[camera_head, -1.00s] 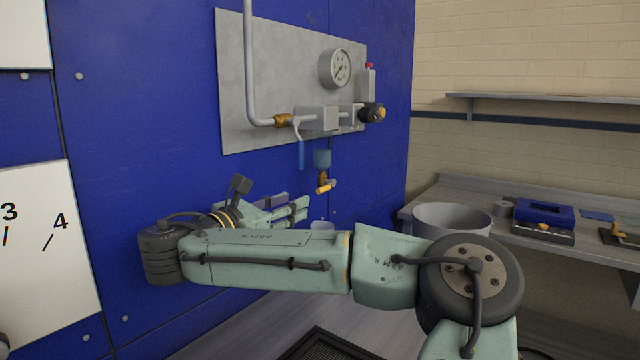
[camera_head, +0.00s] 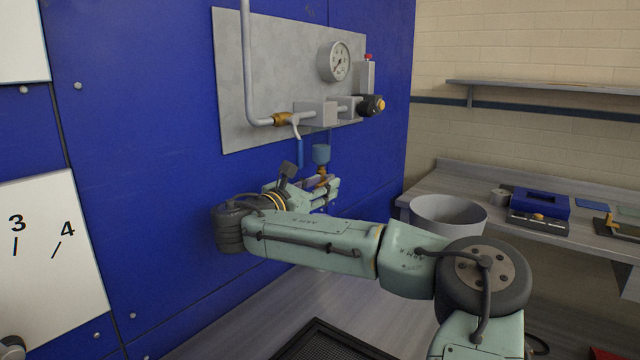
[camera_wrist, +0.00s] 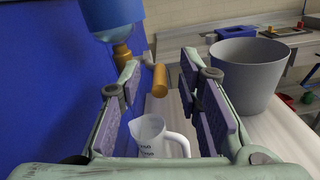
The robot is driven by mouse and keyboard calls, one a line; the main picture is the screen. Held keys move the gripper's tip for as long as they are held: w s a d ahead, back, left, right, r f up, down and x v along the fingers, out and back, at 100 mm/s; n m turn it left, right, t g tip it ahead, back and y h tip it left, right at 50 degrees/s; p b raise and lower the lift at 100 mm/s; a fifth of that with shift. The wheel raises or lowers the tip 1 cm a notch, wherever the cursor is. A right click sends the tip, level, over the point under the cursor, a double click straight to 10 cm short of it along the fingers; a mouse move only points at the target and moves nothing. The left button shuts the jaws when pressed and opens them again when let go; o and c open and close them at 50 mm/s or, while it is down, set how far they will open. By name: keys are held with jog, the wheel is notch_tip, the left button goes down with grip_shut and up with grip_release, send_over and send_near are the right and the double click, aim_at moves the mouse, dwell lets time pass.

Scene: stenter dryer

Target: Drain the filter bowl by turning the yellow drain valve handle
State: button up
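The blue filter bowl (camera_head: 321,154) hangs below the grey panel; its lower part shows at the top left of the wrist view (camera_wrist: 112,12). A brass drain valve (camera_wrist: 122,55) sits under it. The yellow drain valve handle (camera_wrist: 159,80) shows as a short bar in the wrist view, in the gap between my fingertips. My gripper (camera_wrist: 160,70) is open, with a finger on each side of the handle and visible gaps. In the head view my gripper (camera_head: 325,187) is just under the bowl and largely covers the handle. A white measuring jug (camera_wrist: 156,138) stands below, seen between the fingers.
A grey bucket (camera_wrist: 250,72) stands on the bench to the right, and shows in the head view too (camera_head: 447,215). The blue wall panel (camera_wrist: 45,80) is close on the left. A blue-handled lever (camera_head: 300,152) hangs just left of the bowl.

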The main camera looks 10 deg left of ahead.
jog(key=shift+c, duration=0.6)
grip_shut()
jog(key=shift+f, duration=0.1)
